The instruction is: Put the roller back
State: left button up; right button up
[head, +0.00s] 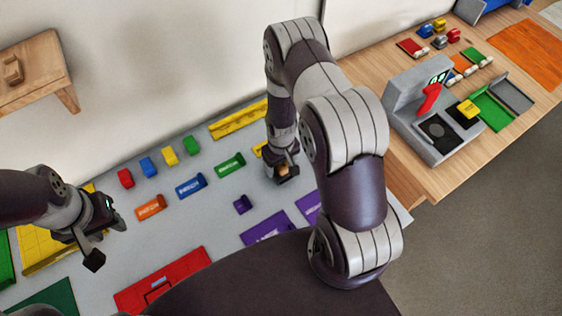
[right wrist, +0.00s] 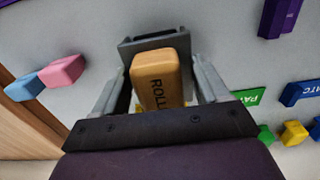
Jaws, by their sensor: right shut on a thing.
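The roller (right wrist: 158,78) is an orange-tan block with "ROLL" legible on its face in the right wrist view. It sits between the fingers of my right gripper (right wrist: 160,90), which is shut on it. In the head view the roller (head: 284,170) is a small tan patch under the right gripper (head: 283,173), low over the grey table. A dark grey bracket-like piece (right wrist: 160,39) lies just beyond the roller's far end; I cannot tell whether they touch. My left gripper (head: 107,243) is open and empty above the table's left part.
On the grey table stand several coloured blocks and labelled holders, including a green holder (head: 230,163), blue holder (head: 190,186) and purple piece (head: 242,204). Pink (right wrist: 62,70) and light blue (right wrist: 25,88) blocks lie left of the right gripper. A grey machine (head: 428,130) stands on the wooden table.

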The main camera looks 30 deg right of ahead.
jog(key=shift+s+f, duration=0.1)
jog(key=shift+f, duration=0.15)
jog(key=shift+s+f+b, duration=0.15)
jog(key=shift+f+b, duration=0.15)
jog(key=shift+b, duration=0.2)
jog(key=c, duration=0.3)
jog(key=shift+c, duration=1.4)
jog(key=o, duration=1.3)
jog(key=shift+s+a, duration=0.1)
jog(key=o, duration=0.3)
jog(key=shift+f, duration=0.1)
jog(key=shift+o, duration=0.2)
jog(key=shift+w, duration=0.3)
jog(key=shift+r, duration=0.2)
jog(key=shift+r+p, duration=0.6)
jog(key=shift+p, duration=0.1)
notch_tip(320, 180, up, 11)
jog(key=b, duration=0.3)
jog(key=shift+f, duration=0.15)
jog(key=s+a+r+t, duration=0.1)
jog(key=s+a+r, duration=0.4)
jog(key=s+r, duration=0.55)
jog(key=f+b, duration=0.1)
jog(key=b, duration=0.1)
jog(key=w+f+b, duration=0.1)
jog(key=f+b, duration=0.1)
jog(key=shift+a+f+m+b, duration=0.1)
jog(key=shift+f+m+b, duration=0.2)
jog(key=shift+b, duration=0.05)
